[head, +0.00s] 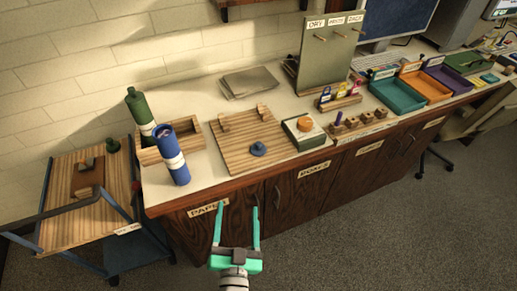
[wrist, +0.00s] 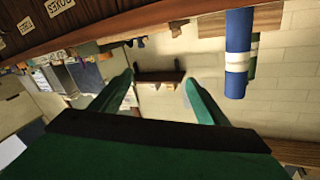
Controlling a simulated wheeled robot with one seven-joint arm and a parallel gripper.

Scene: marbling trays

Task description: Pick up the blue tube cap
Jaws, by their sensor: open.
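The blue tube cap (head: 258,148) lies on the wooden board (head: 235,152) on the counter in the head view, near the board's front edge. It is a small round cap with a knob on top. The blue tube (head: 173,158) with a white band stands upright to the left of the board, and it also shows in the wrist view (wrist: 238,35). My gripper (head: 237,213) is open and empty in front of the counter's cabinet doors, apart from the cap. Its two green fingers also show in the wrist view (wrist: 160,85). I cannot make out the cap in the wrist view.
A green tube (head: 138,108) and a wooden crate (head: 188,139) stand left of the board. A small box with an orange round piece (head: 305,126) sits right. Coloured trays (head: 397,95) are farther right. Floor before the cabinets is clear.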

